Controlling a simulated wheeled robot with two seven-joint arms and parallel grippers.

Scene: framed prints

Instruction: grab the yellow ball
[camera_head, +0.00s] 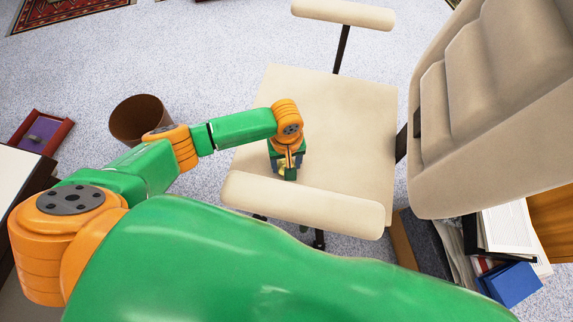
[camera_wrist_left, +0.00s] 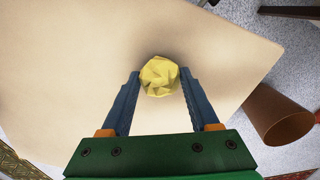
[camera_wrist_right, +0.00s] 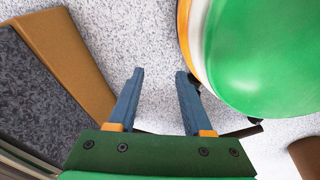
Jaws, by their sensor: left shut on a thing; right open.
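The yellow ball (camera_wrist_left: 160,76) is crumpled and faceted, like wadded paper. It sits between the fingertips of my left gripper (camera_wrist_left: 160,74), over the beige seat of the chair. The left gripper is shut on it. In the head view my left gripper (camera_head: 287,170) is low over the chair seat, behind the near armrest, and mostly hides the ball. My right gripper (camera_wrist_right: 160,74) is open and empty above the speckled floor; it is not seen in the head view.
The beige chair seat (camera_head: 345,120) has a near armrest (camera_head: 300,205), a far armrest (camera_head: 345,13) and a tall backrest (camera_head: 490,100) at right. A brown bin (camera_head: 138,118) stands at left. Papers and a blue box (camera_head: 511,284) are at lower right. Open floor lies behind.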

